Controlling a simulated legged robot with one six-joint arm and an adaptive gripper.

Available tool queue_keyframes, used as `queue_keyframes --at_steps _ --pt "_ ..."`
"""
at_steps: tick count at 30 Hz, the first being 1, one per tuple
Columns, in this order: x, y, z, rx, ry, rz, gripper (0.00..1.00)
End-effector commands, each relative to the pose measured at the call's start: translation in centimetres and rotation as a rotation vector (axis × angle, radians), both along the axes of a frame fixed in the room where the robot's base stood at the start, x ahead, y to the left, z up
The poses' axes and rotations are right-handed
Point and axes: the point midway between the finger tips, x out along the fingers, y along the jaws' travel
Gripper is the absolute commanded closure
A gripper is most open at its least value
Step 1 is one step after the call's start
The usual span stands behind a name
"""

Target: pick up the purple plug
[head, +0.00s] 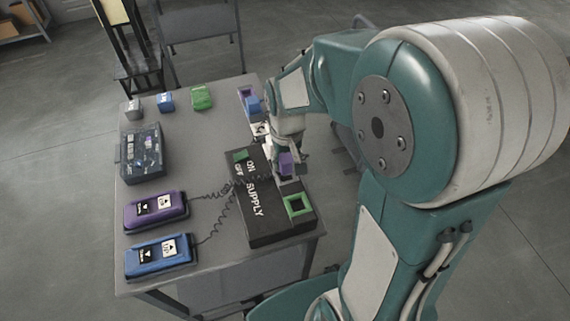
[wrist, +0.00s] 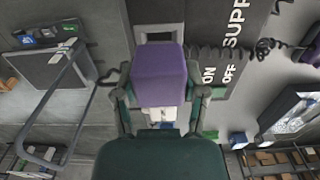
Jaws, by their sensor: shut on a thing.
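The purple plug (head: 286,162) is at the right side of the black supply box (head: 262,222). My gripper (wrist: 160,92) is shut on the purple plug (wrist: 158,72), with one finger on each side of it. In the head view my gripper (head: 288,152) reaches down to the plug from behind. A grey square frame (wrist: 158,33) shows just beyond the plug in the wrist view. I cannot tell whether the plug is clear of the box or still touching it.
Purple (head: 156,210) and blue (head: 159,256) devices lie at the table's front left, with coiled cords to the box. A green-rimmed socket (head: 299,206) is near the plug. A blue plug (head: 253,104), a dark case (head: 142,153) and small blocks (head: 202,98) stand farther back.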

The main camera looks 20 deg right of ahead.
Motion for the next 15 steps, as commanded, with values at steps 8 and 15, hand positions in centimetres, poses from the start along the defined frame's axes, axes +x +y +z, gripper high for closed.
queue_keyframes --at_steps 8,15 --pt "-4.0 0.1 5.0 0.000 -0.008 0.000 0.86" --pt "-8.6 0.3 7.0 0.000 -0.005 0.001 0.86"
